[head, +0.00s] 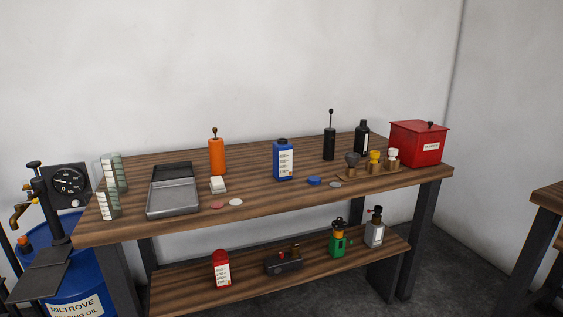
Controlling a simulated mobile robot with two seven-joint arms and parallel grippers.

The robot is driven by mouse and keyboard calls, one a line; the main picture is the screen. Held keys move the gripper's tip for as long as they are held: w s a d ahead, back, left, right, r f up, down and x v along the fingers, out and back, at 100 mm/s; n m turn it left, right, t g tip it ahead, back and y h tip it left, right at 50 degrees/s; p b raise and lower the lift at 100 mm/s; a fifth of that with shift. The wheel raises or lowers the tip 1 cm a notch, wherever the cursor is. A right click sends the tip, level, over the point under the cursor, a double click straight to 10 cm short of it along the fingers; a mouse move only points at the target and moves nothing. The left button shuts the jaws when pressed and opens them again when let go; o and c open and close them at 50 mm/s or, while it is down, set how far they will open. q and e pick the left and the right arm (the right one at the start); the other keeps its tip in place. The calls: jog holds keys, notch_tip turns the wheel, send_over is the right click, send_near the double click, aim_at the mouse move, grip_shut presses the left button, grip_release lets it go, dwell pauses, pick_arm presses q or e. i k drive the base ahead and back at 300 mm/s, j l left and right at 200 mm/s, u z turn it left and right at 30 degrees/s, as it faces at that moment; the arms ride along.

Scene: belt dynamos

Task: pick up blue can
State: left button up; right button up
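A blue can (282,162) with a dark cap and a pale printed label stands upright near the middle of the wooden workbench top (255,190). A low blue disc (314,181) lies just to its right and in front. A large blue drum (85,290) with a white label stands on the floor at the lower left, partly cut off by the frame. Neither of my grippers is in view. Nothing is seen touching the blue can.
An orange bottle (217,156), a grey metal tray (173,197) and a white block (218,185) are left of the can. A black bottle (329,144), stamps (375,160) and a red box (416,143) are right. The lower shelf (200,285) holds several items.

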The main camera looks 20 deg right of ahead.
aim_at(283, 150)
jog(key=i+l, duration=0.2)
jog(key=l, duration=0.3)
jog(key=i+l+z, duration=0.15)
jog(key=l, duration=0.3)
jog(key=i+l, duration=0.3)
jog(key=l, duration=0.15)
jog(key=i+l+z, duration=0.15)
jog(key=l, duration=0.3)
jog(key=i+l, duration=0.35)
jog(key=l+z, duration=0.05)
jog(key=l, duration=0.05)
